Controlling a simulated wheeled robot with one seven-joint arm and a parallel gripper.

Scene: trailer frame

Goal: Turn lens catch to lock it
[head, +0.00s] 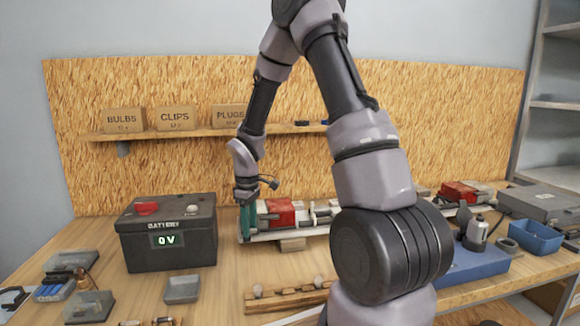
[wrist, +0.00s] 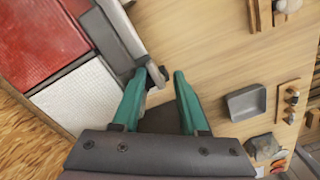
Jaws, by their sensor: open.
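The lamp unit with a red lens (wrist: 40,38) and a white lens (wrist: 82,98) fills the left of the wrist view. In the head view, its red lens (head: 280,212) shows on the bench behind my arm. A small grey catch (wrist: 152,70) with a dark tip projects from the lamp's end. My gripper (wrist: 160,76) has teal fingers and is open. The catch end lies between or just beyond the fingertips, close to the left one; I cannot tell whether they touch. In the head view, my gripper (head: 247,222) points down at the lamp's left end.
A black battery box (head: 168,235) reading 0 V stands left of the lamp. A small grey tray (head: 182,289) sits in front of it, and a wooden rack (head: 290,297) lies nearer the bench front. A blue bin (head: 535,236) stands at right. Bare bench lies between the tray and rack.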

